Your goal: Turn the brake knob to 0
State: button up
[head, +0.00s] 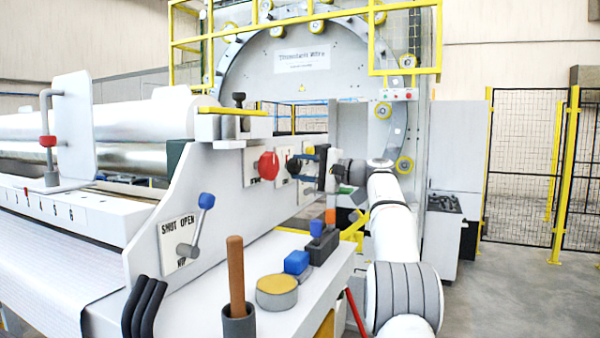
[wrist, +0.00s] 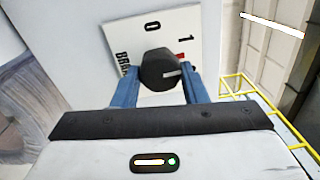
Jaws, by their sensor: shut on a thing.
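The brake knob (wrist: 158,68) is black with a white pointer line. It sits on a white plate (wrist: 148,98) marked 0, 1 and a partly hidden word starting "BRA". In the wrist view the pointer line points right, below the 1 and away from the 0. My gripper (wrist: 160,86) has its blue fingers on both sides of the knob and is shut on it. In the head view my gripper (head: 303,160) reaches the machine's side panel from the right, and the dark knob (head: 293,167) is partly hidden by the fingers.
A red knob (head: 268,165) is just left on the same panel. A SHUT/OPEN lever (head: 203,215) with a blue tip is nearer. A bench below holds a wooden-handled tool (head: 236,270), a yellow-topped tin (head: 277,291) and a blue block (head: 296,262). Yellow rails (wrist: 262,105) stand right of my gripper.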

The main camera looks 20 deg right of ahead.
jog(key=n+b, duration=0.1)
jog(key=n, duration=0.3)
jog(key=shift+f+n, duration=0.15)
jog(key=shift+n, duration=0.25)
jog(key=n, duration=0.4)
jog(key=shift+n+b, duration=0.3)
jog(key=shift+n, duration=0.1)
jog(key=n, duration=0.4)
jog(key=shift+g, duration=0.4)
jog(key=shift+n+b, duration=0.35)
jog(key=shift+n, duration=1.65)
jog(key=o, duration=0.9)
jog(key=shift+c, duration=0.2)
jog(key=shift+o, duration=0.5)
jog(key=shift+r, duration=0.2)
jog(key=shift+s, duration=0.1)
